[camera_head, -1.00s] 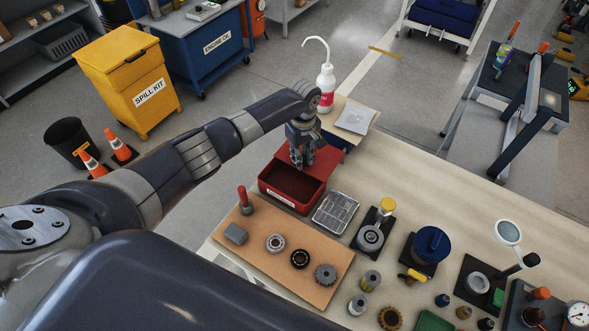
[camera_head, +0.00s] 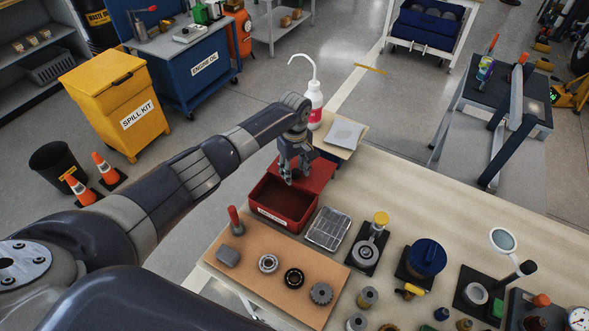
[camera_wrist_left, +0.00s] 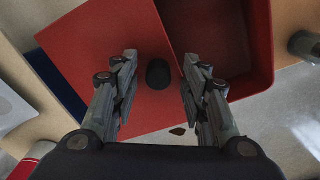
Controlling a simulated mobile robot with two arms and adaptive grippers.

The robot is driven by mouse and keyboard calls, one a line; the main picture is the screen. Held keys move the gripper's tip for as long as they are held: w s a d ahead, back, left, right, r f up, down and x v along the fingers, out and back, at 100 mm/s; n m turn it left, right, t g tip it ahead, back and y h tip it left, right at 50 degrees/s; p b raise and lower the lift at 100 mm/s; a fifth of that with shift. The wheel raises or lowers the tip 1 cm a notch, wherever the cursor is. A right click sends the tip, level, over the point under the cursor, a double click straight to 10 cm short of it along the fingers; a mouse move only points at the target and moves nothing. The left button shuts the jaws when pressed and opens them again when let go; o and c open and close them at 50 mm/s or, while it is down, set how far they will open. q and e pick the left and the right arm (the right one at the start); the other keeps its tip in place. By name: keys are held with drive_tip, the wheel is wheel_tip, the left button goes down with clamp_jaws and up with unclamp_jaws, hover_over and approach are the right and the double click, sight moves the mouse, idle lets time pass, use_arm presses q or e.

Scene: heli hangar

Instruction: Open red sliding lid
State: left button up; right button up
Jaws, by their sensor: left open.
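The red box (camera_head: 283,222) stands on the workbench with a white label on its front. Its red lid (camera_head: 318,172) is slid toward the back, and the dark inside of the box shows in front of it. My left gripper (camera_head: 289,180) is over the lid, pointing down. In the left wrist view my left gripper (camera_wrist_left: 157,85) is open, with the dark round knob (camera_wrist_left: 158,74) of the lid (camera_wrist_left: 95,50) between its fingers, apart from both. The box's open inside (camera_wrist_left: 220,40) shows at upper right there. My right gripper is not in view.
A brown board (camera_head: 275,268) with metal parts lies in front of the box. A metal tray (camera_head: 327,229) lies to its right. A white and red bottle (camera_head: 314,103) and a grey pad (camera_head: 344,134) are behind. The bench at back right is clear.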

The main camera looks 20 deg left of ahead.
use_arm(q)
wheel_tip(320, 180, up, 12)
idle(0.5)
drive_tip(key=shift+f, duration=0.1)
